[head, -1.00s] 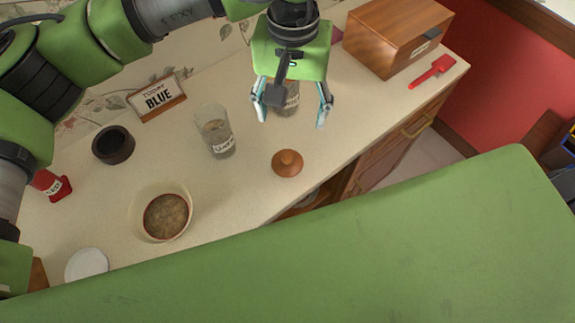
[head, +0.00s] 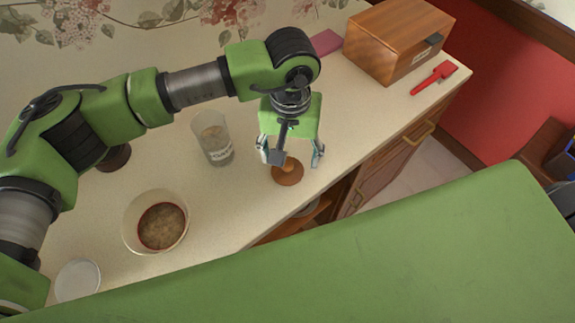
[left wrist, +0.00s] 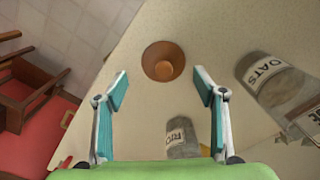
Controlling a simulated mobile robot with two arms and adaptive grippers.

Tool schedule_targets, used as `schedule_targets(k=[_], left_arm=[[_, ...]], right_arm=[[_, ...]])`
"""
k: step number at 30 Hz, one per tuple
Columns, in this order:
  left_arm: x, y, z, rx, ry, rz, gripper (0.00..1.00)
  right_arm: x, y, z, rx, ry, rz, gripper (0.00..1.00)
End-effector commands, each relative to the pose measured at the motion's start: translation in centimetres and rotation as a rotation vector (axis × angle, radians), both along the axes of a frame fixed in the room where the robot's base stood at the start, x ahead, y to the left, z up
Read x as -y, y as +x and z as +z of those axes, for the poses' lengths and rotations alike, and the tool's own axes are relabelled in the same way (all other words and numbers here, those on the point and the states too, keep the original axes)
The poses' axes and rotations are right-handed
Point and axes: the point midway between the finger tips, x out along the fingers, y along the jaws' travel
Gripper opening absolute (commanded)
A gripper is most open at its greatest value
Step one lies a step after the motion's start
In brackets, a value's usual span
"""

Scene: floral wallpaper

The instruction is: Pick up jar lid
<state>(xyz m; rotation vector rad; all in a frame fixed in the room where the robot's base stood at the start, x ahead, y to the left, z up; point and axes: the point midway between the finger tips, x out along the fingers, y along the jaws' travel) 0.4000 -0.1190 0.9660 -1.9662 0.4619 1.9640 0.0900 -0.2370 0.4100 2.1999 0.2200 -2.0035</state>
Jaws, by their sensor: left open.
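The jar lid (head: 288,173) is a round brown disc with a knob on top. It lies on the counter near its front edge. In the left wrist view the lid (left wrist: 163,62) sits ahead of the fingertips, about midway between them, with its knob facing the camera. My left gripper (head: 291,158) is open and empty, above the lid and partly covering it in the head view. Its two teal-padded fingers (left wrist: 161,90) stand apart in the left wrist view. My right gripper is in neither view.
A labelled glass jar (head: 213,140) stands left of the gripper. Jars labelled OATS (left wrist: 275,82) and another (left wrist: 183,138) show in the left wrist view.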

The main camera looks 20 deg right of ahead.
Motion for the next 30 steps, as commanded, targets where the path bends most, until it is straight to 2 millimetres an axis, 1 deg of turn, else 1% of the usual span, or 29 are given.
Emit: schedule_targets(k=[2, 6, 10, 14, 19, 20, 21, 24, 30], left_arm=[[-0.1, 0.0, -0.5, -0.005, 0.001, 0.001, 0.64], [-0.4, 0.4, -2.4, -0.006, 0.003, 0.002, 0.64], [-0.4, 0.4, -4.3, -0.005, 0.001, 0.001, 0.64], [-0.4, 0.5, -5.0, 0.000, 0.001, 0.000, 0.64], [-0.4, 0.5, -5.1, 0.000, 0.001, -0.001, 0.64], [-0.4, 0.5, -5.1, 0.000, 0.001, 0.000, 0.58], [-0.4, 0.5, -5.1, 0.000, 0.001, 0.000, 0.48], [-0.4, 0.5, -5.1, 0.000, 0.001, 0.000, 0.25], [-0.4, 0.4, -5.2, -0.003, 0.004, 0.000, 0.22]], right_arm=[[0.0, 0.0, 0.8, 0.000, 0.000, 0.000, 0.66], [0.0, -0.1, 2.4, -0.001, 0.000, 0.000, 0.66], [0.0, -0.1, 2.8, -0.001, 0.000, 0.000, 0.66], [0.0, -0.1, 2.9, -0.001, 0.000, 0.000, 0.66], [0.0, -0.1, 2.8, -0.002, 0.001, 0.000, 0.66], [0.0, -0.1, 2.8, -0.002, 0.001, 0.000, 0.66], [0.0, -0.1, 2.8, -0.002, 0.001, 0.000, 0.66], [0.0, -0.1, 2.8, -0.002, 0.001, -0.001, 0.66], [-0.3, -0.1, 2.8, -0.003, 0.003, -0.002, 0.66]])
